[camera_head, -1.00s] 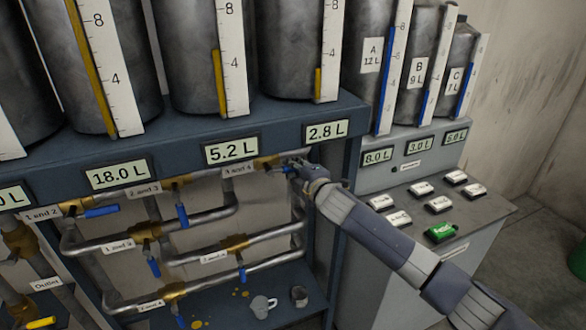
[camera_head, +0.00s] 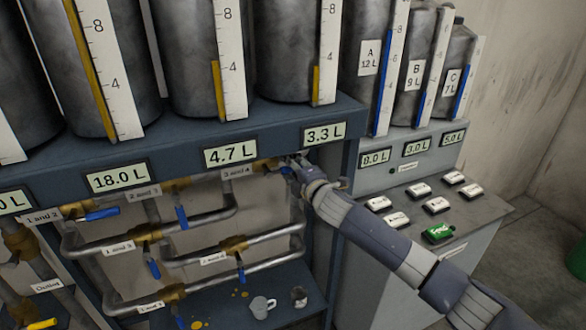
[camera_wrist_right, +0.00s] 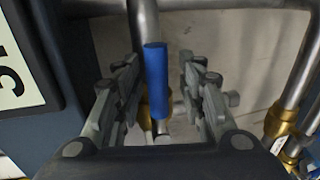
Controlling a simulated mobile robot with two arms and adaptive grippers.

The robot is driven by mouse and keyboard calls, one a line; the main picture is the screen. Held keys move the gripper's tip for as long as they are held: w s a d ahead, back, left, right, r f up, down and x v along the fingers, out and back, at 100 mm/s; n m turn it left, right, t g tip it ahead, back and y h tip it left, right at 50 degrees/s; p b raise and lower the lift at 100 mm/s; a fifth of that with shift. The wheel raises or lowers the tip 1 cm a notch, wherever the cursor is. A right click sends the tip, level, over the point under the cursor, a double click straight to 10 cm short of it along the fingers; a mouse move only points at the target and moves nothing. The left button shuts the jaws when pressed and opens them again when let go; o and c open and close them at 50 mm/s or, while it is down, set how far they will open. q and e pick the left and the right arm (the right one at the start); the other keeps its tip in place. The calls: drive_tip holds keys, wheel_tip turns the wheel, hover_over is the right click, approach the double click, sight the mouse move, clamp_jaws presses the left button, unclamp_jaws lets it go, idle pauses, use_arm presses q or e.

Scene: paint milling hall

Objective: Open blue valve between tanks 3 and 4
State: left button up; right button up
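The blue valve handle (camera_wrist_right: 155,75) stands upright between the two fingers of my right gripper (camera_wrist_right: 160,92) in the right wrist view. Gaps show on both sides, so the fingers are open around it. Part of its brass fitting (camera_wrist_right: 145,110) shows behind it. In the head view, my right gripper (camera_head: 293,168) is at the pipe beside the "3 and 4" label (camera_head: 237,172). It hides much of the handle there. The tank displays above read 4.7 L (camera_head: 230,157) and 3.3 L (camera_head: 324,134). My left gripper is not in view.
Other blue-handled valves, such as the "2 and 3" one (camera_head: 181,217), sit on nearby pipes. A button console (camera_head: 438,220) stands at right, under my right forearm.

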drive_tip(key=shift+r, duration=0.1)
drive_tip(key=v, duration=1.2)
